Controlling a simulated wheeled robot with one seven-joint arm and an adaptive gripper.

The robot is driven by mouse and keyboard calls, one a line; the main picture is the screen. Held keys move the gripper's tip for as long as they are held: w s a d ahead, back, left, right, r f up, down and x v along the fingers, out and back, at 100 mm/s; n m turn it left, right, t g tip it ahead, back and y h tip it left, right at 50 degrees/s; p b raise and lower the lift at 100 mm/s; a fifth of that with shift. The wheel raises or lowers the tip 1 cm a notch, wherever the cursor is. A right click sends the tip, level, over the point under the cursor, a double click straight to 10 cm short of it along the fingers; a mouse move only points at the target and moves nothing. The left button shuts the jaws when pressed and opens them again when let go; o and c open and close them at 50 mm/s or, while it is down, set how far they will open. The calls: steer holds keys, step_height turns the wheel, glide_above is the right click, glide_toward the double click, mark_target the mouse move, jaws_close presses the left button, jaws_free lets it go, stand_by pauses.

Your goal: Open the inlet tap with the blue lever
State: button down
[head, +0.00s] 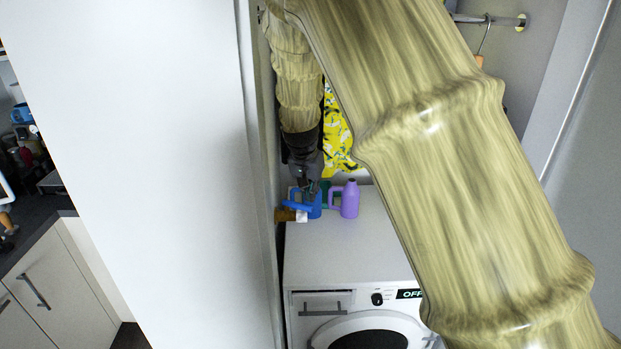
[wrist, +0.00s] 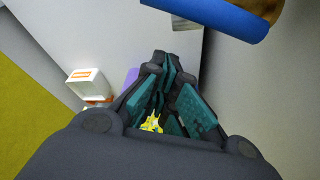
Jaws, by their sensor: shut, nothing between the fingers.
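The inlet tap has a brownish body (head: 285,214) and a blue lever (head: 297,206), low at the left wall of the wardrobe, by the back left of the washer top. In the wrist view the blue lever (wrist: 215,15) crosses the top edge, and part of the brownish tap body (wrist: 268,8) shows beside it. My gripper (head: 308,190) points down just above and behind the lever. In the wrist view my gripper (wrist: 163,62) is shut and empty, its fingertips below the lever in the picture. A gap shows between them; contact cannot be seen in the head view.
A blue container (head: 315,211) and a purple jug (head: 349,200) stand close by on the white washer (head: 345,248), whose display reads OFF. A yellow patterned garment (head: 337,140) hangs behind. A white panel (head: 140,110) bounds the left. The washer's front top is clear.

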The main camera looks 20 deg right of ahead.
steer(key=shift+s+a+r+p, duration=0.4)
steer(key=shift+s+a, duration=0.2)
steer(key=shift+s, duration=0.1)
steer(key=shift+s+a+r+p, duration=0.25)
steer(key=shift+s+a+p, duration=0.1)
steer(key=shift+s+a, duration=0.3)
steer(key=shift+f, duration=0.1)
steer(key=shift+s, duration=0.1)
steer(key=shift+d, duration=0.15)
